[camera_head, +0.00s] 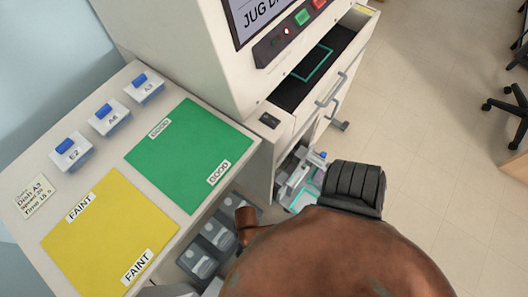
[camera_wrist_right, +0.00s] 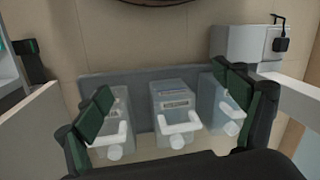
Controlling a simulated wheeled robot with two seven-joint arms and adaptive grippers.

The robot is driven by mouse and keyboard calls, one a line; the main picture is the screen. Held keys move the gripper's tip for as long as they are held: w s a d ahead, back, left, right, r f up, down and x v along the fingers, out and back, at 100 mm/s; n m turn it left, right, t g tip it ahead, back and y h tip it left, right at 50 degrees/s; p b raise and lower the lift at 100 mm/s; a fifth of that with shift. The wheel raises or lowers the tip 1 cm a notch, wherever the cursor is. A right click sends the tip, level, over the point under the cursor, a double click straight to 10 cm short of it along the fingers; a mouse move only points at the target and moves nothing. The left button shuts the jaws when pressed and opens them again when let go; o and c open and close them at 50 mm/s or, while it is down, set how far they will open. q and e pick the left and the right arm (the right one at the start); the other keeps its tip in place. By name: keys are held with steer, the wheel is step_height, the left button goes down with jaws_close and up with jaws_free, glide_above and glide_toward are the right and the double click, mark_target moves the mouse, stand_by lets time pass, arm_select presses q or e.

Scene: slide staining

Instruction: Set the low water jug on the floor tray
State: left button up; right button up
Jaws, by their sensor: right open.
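Three clear jugs with white handles stand in a row in the right wrist view: a left jug (camera_wrist_right: 112,128), a middle jug (camera_wrist_right: 177,104) with a label, and a right jug (camera_wrist_right: 222,112). A grey tray or panel (camera_wrist_right: 138,84) shows behind them. I cannot tell which jug is the low water one. My right gripper (camera_wrist_right: 172,108) is open, its dark fingers spread either side of the middle jug in the picture; contact cannot be judged. In the head view, several clear containers (camera_head: 215,233) sit low beside the counter, partly hidden. My left gripper is not in view.
A counter carries a green mat (camera_head: 185,150), a yellow mat (camera_head: 95,235) and three blue-topped boxes (camera_head: 109,119). A white machine (camera_head: 190,50) has an open dark drawer (camera_head: 318,65). A pale fixture with teal marking (camera_head: 302,180) stands below. Open floor (camera_head: 430,140) lies right.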

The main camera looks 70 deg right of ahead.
steer(key=s+d+r, duration=0.5)
steer(key=s+d, duration=0.1)
steer(key=s, duration=0.2)
steer(key=s+d+r+n+h, duration=0.1)
steer(key=s+d+r, duration=0.5)
steer(key=s+d, duration=0.1)
steer(key=shift+s+d+r+h, duration=0.2)
steer(key=shift+s+h, duration=0.1)
steer(key=shift+s, duration=0.3)
steer(key=shift+s, duration=0.1)
